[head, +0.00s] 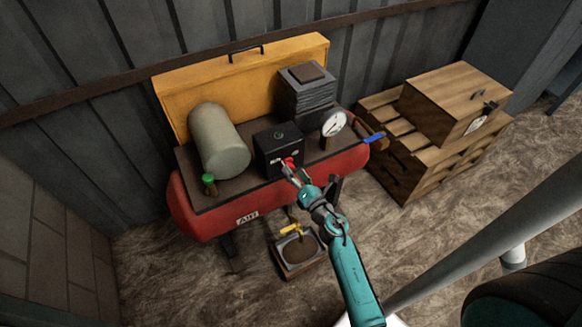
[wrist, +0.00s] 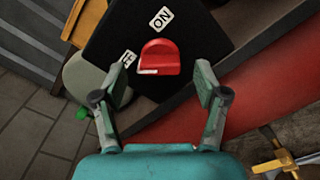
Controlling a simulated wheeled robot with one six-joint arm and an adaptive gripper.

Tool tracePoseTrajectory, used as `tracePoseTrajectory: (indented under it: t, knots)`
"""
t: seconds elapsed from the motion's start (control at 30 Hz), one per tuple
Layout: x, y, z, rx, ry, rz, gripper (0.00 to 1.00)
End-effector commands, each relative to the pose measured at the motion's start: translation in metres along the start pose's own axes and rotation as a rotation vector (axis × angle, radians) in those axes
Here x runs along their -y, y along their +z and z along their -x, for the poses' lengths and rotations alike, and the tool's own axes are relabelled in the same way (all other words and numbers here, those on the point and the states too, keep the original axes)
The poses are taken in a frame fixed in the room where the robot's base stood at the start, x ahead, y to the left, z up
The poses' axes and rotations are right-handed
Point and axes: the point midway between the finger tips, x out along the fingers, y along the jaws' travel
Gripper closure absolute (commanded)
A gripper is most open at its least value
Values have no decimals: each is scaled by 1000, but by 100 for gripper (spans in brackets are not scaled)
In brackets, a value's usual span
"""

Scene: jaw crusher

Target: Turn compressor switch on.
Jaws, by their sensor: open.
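The compressor (head: 337,168) is a red tank with a dark top plate and an "AIR" label. A black switch box (head: 267,157) stands on it, with a red knob (head: 290,161) on its front. In the wrist view the red knob (wrist: 160,56) lies ahead of and between the fingertips. A white mark shows on the knob's lower left edge. An "ON" label (wrist: 161,19) is above the knob, and a partly hidden label (wrist: 127,58), probably "OFF", is to its left. My gripper (wrist: 160,78) is open, a finger on each side; contact with the knob is not visible.
A pressure gauge (head: 334,123) and a blue-handled valve (head: 374,138) are to the right. A grey-green cylinder (head: 215,138) is left of the box. A yellow valve (head: 290,229) hangs low near a tray (head: 287,273). A wooden box (head: 440,110) on crates stands right.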

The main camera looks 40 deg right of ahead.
Motion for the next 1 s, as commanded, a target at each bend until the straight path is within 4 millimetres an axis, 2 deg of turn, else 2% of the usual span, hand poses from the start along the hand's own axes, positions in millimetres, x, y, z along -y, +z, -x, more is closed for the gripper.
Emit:
tracePoseTrajectory:
  t: [0.03, 0.2, 0.6, 0.63, 0.8, 0.87, 1.0]
  knots:
    - [-1, 0, -8, 0, 2, 1, 27]
    - [0, 0, -24, -1, 1, 1, 27]
    - [0, 0, -30, 0, 0, 0, 27]
    - [0, 0, -30, 0, 0, 0, 32]
    - [0, 0, -30, 0, 0, 0, 75]
    - [0, 0, -30, 0, 0, 0, 87]
    - [0, 0, -30, 0, 0, -2, 87]
